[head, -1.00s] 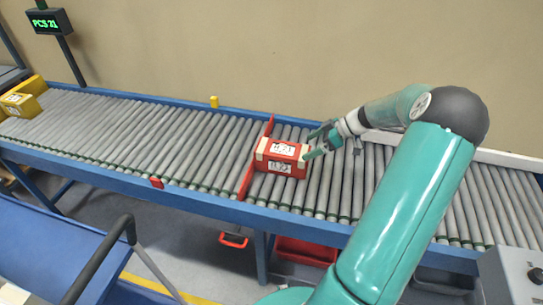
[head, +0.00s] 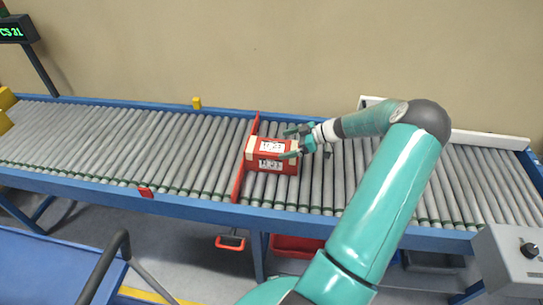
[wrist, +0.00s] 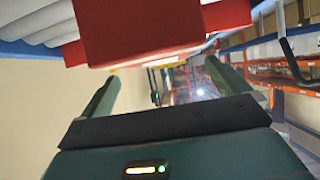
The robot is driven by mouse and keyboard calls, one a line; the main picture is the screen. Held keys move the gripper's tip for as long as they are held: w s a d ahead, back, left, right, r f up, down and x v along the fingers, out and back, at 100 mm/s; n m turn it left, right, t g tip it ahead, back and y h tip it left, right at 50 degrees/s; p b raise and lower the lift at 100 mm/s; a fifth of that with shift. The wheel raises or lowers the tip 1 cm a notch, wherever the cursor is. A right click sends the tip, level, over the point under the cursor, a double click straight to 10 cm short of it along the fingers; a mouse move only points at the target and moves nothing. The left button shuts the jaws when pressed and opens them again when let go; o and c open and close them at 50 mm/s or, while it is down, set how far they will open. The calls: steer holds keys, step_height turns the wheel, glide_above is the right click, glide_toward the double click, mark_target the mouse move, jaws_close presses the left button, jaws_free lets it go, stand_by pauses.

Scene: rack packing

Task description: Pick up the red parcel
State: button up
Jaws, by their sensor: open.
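The red parcel (head: 271,156) with white labels lies on the roller conveyor, against the right side of a red stop bar (head: 246,158), in the head view. My gripper (head: 291,143) is open at the parcel's right end, with one finger towards its far side and one near its front right corner. In the wrist view the parcel's red face (wrist: 150,28) fills the top middle, just beyond my open fingers (wrist: 160,85). I cannot tell whether a finger touches it.
The roller conveyor (head: 150,150) runs across the view with blue side rails. Yellow parcels (head: 5,108) sit at its far left. A red bin (head: 295,246) is underneath, and a grey control box (head: 512,262) stands at the lower right. The rollers left of the stop bar are clear.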

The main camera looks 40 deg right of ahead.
mark_target(274, 147)
steer(key=x, duration=0.6)
steer(key=shift+w, duration=0.25)
steer(key=c, duration=1.3)
